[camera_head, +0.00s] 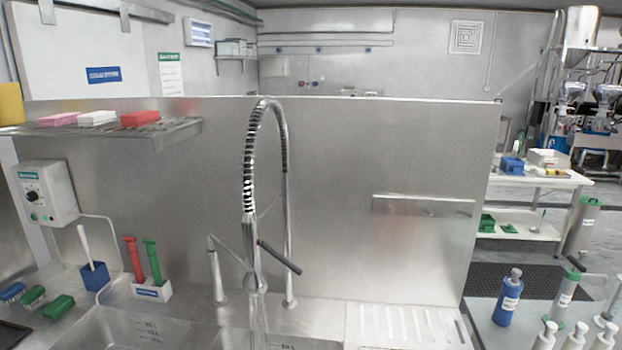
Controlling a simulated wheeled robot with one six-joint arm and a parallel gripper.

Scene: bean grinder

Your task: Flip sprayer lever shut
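The sprayer tap (250,190) stands behind the sink (125,330), with a coiled black-and-silver hose arching over a steel riser. Its lever (279,257), with a black grip, sticks out from the lower hose end, sloping down to the right. A faint pale streak runs below the spray head into the sink; I cannot tell for sure whether it is water. A shorter steel post (216,270) with a thin slanted rod stands just left of the sprayer. My gripper is not in view, and nothing touches the lever.
A steel splash panel (340,150) rises behind the tap. Red and green brushes stand in a white holder (152,291) at left. A ribbed drainboard (405,324) lies at right. Blue bottle (507,300) and white pump bottles (575,337) stand on the right-hand table.

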